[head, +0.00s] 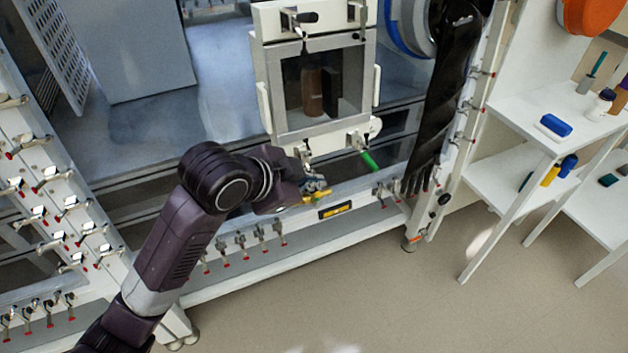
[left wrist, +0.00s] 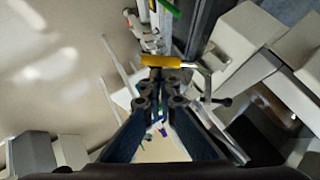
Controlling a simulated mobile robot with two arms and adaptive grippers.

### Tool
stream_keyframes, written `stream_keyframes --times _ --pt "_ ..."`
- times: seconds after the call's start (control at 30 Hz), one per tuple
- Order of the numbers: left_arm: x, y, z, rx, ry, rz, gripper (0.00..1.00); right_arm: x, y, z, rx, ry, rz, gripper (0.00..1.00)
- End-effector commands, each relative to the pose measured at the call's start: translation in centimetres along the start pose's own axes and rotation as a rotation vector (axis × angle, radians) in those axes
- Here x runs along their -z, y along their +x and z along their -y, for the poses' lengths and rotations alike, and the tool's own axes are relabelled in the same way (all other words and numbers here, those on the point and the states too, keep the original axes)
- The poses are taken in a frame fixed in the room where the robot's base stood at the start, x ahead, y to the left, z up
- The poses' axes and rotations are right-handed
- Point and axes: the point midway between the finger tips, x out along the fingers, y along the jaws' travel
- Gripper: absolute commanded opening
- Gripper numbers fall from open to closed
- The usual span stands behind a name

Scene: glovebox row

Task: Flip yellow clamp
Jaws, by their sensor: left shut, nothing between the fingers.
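The yellow clamp (head: 316,197) is at the lower edge of the glovebox door, with its yellow handle beside my left fingertips. My left gripper (head: 318,184) is shut and empty at the clamp; its hand partly hides the clamp's metal part. In the left wrist view the yellow handle (left wrist: 160,62) lies crosswise just beyond the closed fingertips (left wrist: 160,84). A bent metal rod runs from its right end. I cannot tell whether fingers and handle touch. My right gripper is not in view.
A green-handled clamp (head: 370,160) sits right of the yellow one. The door window (head: 345,85) shows a brown bottle (head: 312,92) inside. A black glove (head: 450,85) hangs at the right. White shelves (head: 530,120) stand further right. The floor (head: 340,280) in front is clear.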

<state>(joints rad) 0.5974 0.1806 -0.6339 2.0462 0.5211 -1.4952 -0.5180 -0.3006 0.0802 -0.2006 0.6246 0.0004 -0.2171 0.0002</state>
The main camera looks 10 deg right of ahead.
Motion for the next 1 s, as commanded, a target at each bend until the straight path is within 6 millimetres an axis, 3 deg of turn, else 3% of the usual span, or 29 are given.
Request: stream_keyframes --times 1.0 --pt "-1.2 1.1 -0.8 0.198 0.185 0.003 0.00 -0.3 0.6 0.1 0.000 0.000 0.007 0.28"
